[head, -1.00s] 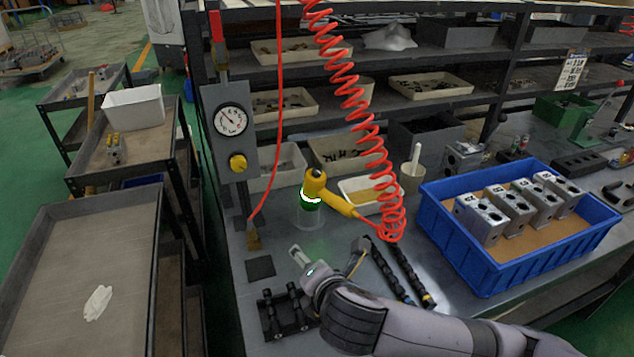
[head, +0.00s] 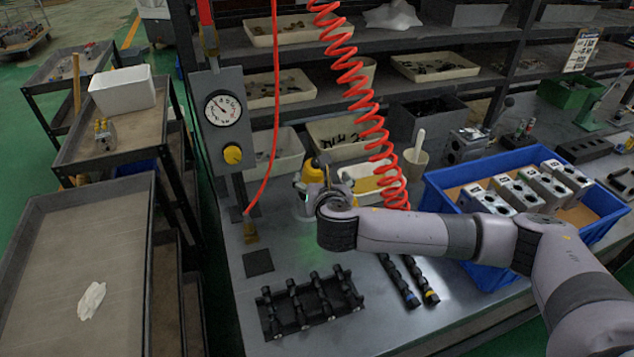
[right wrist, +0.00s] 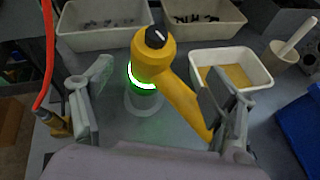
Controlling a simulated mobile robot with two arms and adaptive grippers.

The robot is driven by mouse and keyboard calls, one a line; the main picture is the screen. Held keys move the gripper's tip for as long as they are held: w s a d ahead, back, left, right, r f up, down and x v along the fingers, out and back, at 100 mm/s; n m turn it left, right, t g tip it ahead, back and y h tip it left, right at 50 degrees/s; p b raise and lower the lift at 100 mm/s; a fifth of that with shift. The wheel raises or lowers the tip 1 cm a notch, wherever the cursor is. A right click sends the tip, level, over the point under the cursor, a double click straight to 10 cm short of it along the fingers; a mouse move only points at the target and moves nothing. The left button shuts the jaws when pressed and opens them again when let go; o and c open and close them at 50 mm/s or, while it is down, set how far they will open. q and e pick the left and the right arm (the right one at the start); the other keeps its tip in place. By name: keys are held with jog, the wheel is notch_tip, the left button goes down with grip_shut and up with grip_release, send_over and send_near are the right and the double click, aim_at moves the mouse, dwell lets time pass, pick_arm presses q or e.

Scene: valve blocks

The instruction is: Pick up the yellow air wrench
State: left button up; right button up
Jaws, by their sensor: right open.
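The yellow air wrench (right wrist: 185,98) stands upright, nose down, in a clear round holder (right wrist: 145,105) on the bench, with a green-white glow at its collar. Its handle slants to the lower right in the right wrist view. In the head view only a small part of the wrench (head: 312,172) shows behind my right arm. My right gripper (right wrist: 158,108) is open, with one finger to the left of the wrench and one to the right by the handle. I see no contact. My left gripper is not in view.
A red coiled hose (head: 362,95) hangs beside the wrench. A blue crate (head: 450,190) of metal valve blocks stands at the right. A black rack (head: 310,304) and dark spool rods (head: 408,280) lie in front. A cream tray (right wrist: 252,68) sits behind right.

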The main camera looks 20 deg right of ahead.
aim_at(317, 176)
jog(key=shift+x, duration=0.95)
jog(key=x, duration=0.2)
jog(key=p+x, duration=0.1)
jog(key=x, duration=0.1)
jog(key=shift+w+a+f, duration=0.1)
jog(key=shift+w+a, duration=0.05)
jog(key=shift+w, duration=0.25)
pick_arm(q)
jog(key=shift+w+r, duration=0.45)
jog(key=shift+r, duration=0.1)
pick_arm(e)
jog(key=shift+s, duration=0.1)
jog(key=c, duration=0.7)
jog(key=shift+f, duration=0.25)
jog(key=c, duration=1.1)
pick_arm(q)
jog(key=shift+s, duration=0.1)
pick_arm(e)
jog(key=shift+r, duration=0.15)
grip_shut()
